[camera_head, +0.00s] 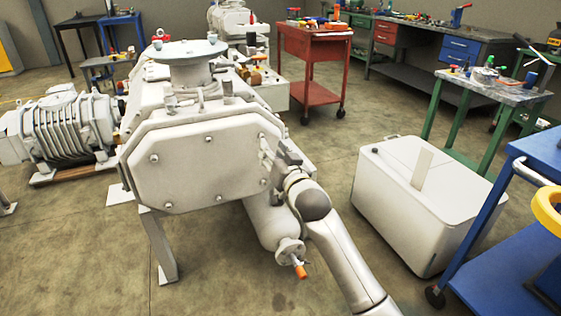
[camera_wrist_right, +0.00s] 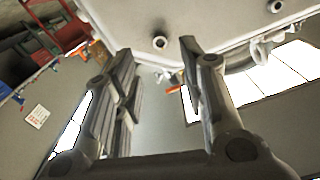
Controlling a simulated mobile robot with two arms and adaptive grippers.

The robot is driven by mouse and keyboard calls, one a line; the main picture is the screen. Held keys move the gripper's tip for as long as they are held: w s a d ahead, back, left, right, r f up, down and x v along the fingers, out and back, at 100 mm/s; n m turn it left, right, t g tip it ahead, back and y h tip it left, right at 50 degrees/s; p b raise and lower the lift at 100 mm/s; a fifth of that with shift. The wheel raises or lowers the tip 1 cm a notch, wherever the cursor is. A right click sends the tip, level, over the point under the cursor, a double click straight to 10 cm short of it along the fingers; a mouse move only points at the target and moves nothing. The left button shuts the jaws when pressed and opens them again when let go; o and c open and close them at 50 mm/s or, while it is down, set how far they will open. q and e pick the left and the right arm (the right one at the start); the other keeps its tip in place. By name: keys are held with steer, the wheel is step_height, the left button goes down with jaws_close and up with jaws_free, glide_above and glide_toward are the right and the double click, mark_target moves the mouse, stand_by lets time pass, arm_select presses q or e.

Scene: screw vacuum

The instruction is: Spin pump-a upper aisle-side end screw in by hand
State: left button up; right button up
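A large grey pump (camera_head: 150,95) stands in the middle of the head view, with an octagonal end cover (camera_head: 205,165) facing me. Several screws sit around the cover's rim, including one at the upper right (camera_head: 262,135). My right gripper (camera_head: 280,155) is at the cover's right edge, partly hiding that side. In the right wrist view its fingers (camera_wrist_right: 158,58) are open and apart, with nothing held. A round screw head or hole (camera_wrist_right: 160,43) on the cover shows between and beyond the fingertips; contact cannot be told. My left gripper is not in view.
A white box-like unit (camera_head: 410,200) stands on the floor to the right of my right arm. A blue cart (camera_head: 520,235) is at the far right. An orange-handled valve (camera_head: 298,268) sticks out below the gripper. A red cart (camera_head: 312,50) stands behind.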

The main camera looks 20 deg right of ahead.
steer(key=shift+s+d, duration=0.1)
steer(key=shift+s, duration=2.5)
